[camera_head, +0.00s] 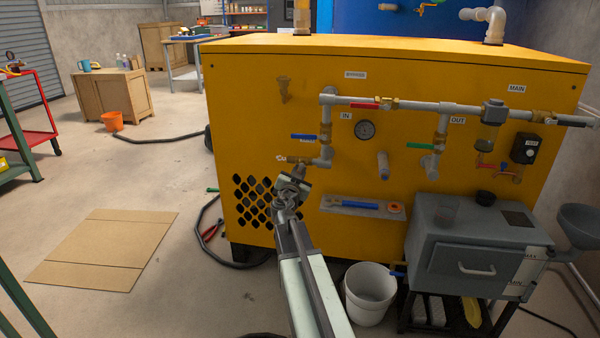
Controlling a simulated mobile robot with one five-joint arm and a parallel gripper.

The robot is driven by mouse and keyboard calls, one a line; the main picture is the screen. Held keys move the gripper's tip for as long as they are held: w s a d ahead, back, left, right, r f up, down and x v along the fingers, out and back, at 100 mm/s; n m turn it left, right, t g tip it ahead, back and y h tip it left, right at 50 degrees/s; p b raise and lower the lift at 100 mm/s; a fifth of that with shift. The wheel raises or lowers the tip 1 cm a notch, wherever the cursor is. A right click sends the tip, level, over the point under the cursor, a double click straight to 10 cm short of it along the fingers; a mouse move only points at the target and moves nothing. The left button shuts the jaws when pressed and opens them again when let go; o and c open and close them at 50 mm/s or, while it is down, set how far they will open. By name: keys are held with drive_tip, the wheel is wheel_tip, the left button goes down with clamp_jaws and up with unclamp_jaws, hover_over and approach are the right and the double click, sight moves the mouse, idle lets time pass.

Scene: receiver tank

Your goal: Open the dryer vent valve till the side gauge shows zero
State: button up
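A round dark-faced gauge (365,130) sits on the yellow cabinet front, right of the IN label; its needle is too small to read. A brass fitting (298,160) sticks out left from the lower end of the grey IN pipe, with a small reddish end. No label shows on it, so I cannot tell whether it is the vent valve. My gripper (295,178) is just below this fitting, at the end of my raised arm. Its fingers overlap the fitting's lower side; contact and finger opening are unclear.
Above are a blue-handled IN valve (303,137), red bypass handle (364,106) and green OUT handle (420,146). A narrow shelf (345,208) juts out right of my gripper. A grey box (475,245) and white bucket (369,295) stand lower right. Floor at left has flat cardboard (105,245).

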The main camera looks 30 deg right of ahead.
drive_tip(key=o, duration=0.4)
drive_tip(key=shift+s+d, duration=0.15)
drive_tip(key=shift+d, duration=0.15)
drive_tip(key=shift+a, duration=0.25)
drive_tip(key=shift+a, duration=0.1)
drive_tip(key=v, duration=0.7)
drive_tip(key=shift+s+a, duration=0.2)
drive_tip(key=shift+a, duration=0.05)
